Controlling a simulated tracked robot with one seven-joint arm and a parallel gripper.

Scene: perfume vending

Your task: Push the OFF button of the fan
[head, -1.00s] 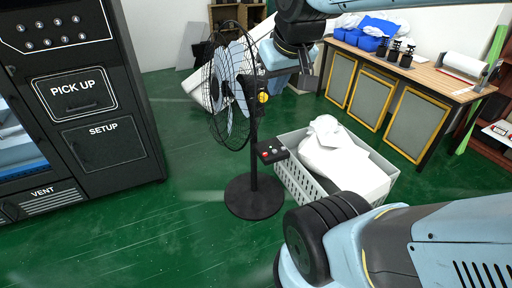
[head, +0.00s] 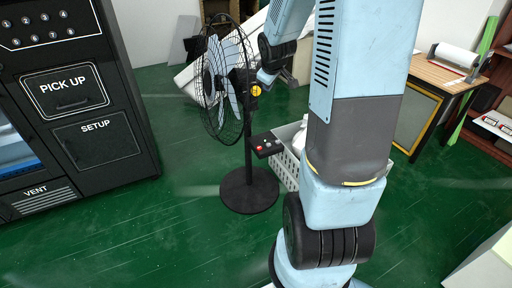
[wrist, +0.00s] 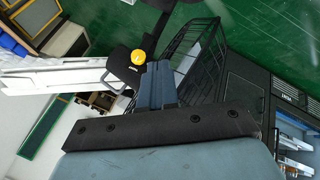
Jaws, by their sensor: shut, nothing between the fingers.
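The black standing fan (head: 222,85) is left of centre in the head view, upright on a round base (head: 250,192). Its control box (head: 267,144) sticks out from the pole at mid height, with a red button (head: 260,148) and other small buttons. I cannot read which is OFF. My gripper (head: 265,78) is shut and empty, close to the yellow knob (head: 255,90) behind the fan head and above the control box. In the wrist view, my gripper (wrist: 160,80) is beside the yellow knob (wrist: 138,57) and fan cage (wrist: 198,55). Whether it touches the fan is unclear.
A grey crate (head: 287,165) with white contents stands right of the control box, partly hidden by my arm. A black vending machine (head: 75,100) stands at left. A wooden table (head: 440,75) is at back right. Green floor is free left of the fan.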

